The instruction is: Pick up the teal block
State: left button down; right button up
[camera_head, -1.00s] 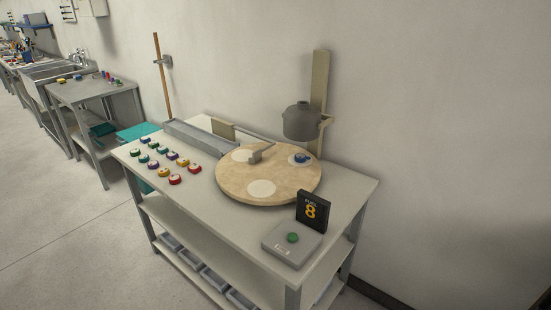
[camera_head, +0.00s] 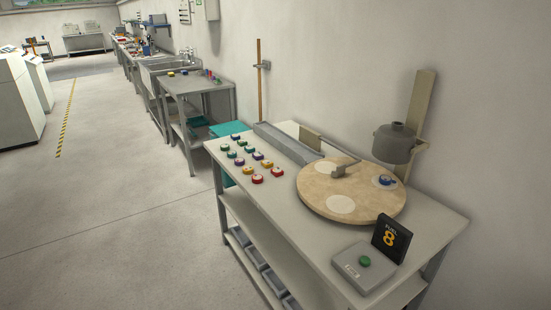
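I cannot single out a teal block for certain. A flat-topped teal thing (camera_head: 229,128) shows in the head view in the gap between the near table and the table behind it. Another teal item (camera_head: 197,121) lies on the lower shelf of the table behind. Rows of small round pieces in green, blue, yellow, purple and red (camera_head: 250,160) lie on the left part of the near table (camera_head: 285,205); some greens may be teal, too small to tell. Neither of my grippers is in view.
A round wooden turntable (camera_head: 330,186) with white discs and a blue piece fills the near table's middle. A grey pot (camera_head: 394,143) hangs on a post behind it. A "FUEL 8" sign (camera_head: 391,239) and green-button box (camera_head: 365,268) stand at the front right. The floor (camera_head: 120,220) at left is clear.

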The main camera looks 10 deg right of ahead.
aim_at(249, 149)
jog(key=i+j, duration=0.85)
jog(key=j, duration=0.2)
jog(key=i+j+z, duration=0.1)
jog(key=i+j, duration=0.3)
jog(key=j, duration=0.1)
